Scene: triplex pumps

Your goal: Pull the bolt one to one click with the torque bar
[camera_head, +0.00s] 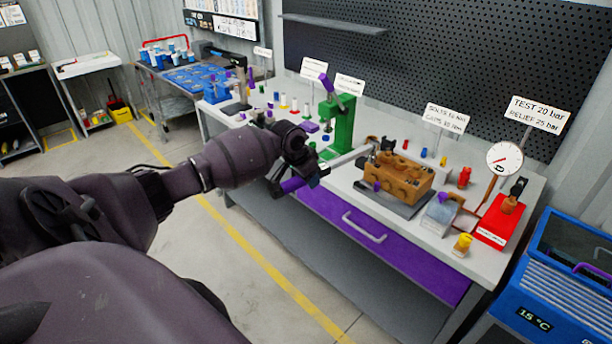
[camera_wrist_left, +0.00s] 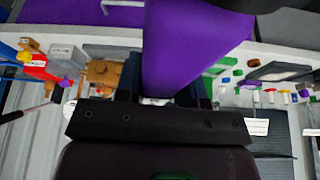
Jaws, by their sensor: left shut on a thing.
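My left gripper (camera_head: 306,181) is shut on the purple handle of the torque bar (camera_head: 291,186), at the front edge of the bench. In the left wrist view the purple handle (camera_wrist_left: 180,45) runs large between the two fingers (camera_wrist_left: 163,92). A grey bar (camera_head: 352,156) reaches from beside the gripper toward the pump block; I cannot tell whether it joins the handle. The orange-brown pump block (camera_head: 400,178) sits on a dark plate right of the gripper. Its bolts are too small to tell apart, and bolt one is not identifiable. My right gripper is not in view.
A green press (camera_head: 338,125) with a purple lever stands behind the gripper. A red stand (camera_head: 500,228) with a gauge (camera_head: 504,159) stands at the right. A yellow part (camera_head: 462,244) is near the front edge. A purple drawer (camera_head: 400,246) with a handle is below.

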